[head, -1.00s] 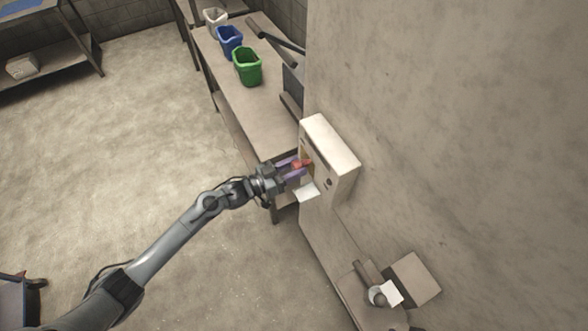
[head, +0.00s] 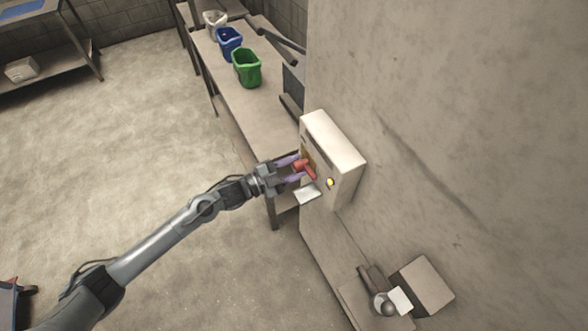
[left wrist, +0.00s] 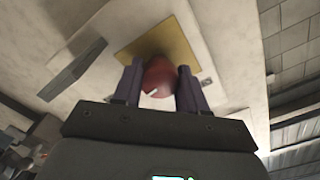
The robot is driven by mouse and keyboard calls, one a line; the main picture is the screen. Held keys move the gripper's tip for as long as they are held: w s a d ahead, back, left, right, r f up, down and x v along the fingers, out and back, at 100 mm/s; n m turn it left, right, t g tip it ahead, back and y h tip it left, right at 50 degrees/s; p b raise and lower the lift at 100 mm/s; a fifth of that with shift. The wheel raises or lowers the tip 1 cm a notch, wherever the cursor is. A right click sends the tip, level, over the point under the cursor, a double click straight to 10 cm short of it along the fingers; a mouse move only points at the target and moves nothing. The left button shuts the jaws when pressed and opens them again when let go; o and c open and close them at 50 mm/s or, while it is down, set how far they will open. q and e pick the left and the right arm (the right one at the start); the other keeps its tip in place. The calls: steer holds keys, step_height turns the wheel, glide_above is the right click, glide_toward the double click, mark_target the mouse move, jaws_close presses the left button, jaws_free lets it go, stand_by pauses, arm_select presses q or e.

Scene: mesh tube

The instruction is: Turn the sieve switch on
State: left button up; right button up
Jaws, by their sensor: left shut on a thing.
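A white switch box (head: 334,146) is mounted on the wall right of centre in the head view. Its red switch knob (head: 304,168) sits on a yellow plate, which shows clearly in the left wrist view (left wrist: 181,42). A small lamp (head: 330,182) on the box front glows yellow. My left gripper (head: 293,170) is at the box front, its purple fingers on either side of the red knob, which also shows between them in the left wrist view (left wrist: 158,77). It is shut on the knob. My right gripper is in neither view.
A small white plate (head: 307,194) juts out below the box. A long table (head: 262,112) behind holds a green bin (head: 247,68), a blue bin (head: 229,42) and a whitish bin (head: 214,20). A grey device (head: 381,301) stands at lower right. The floor at left is clear.

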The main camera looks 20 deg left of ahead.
arm_select(q)
steer(key=shift+a+f+m+b, duration=0.15)
steer(key=shift+m+b, duration=0.15)
steer(key=shift+m, duration=0.5)
steer(key=o, duration=1.1)
steer(key=shift+c, duration=0.2)
steer(key=shift+s, duration=0.1)
steer(key=b+v, duration=0.1)
steer(key=v, duration=0.9)
steer(key=shift+s+a, duration=0.15)
steer(key=shift+s, duration=0.05)
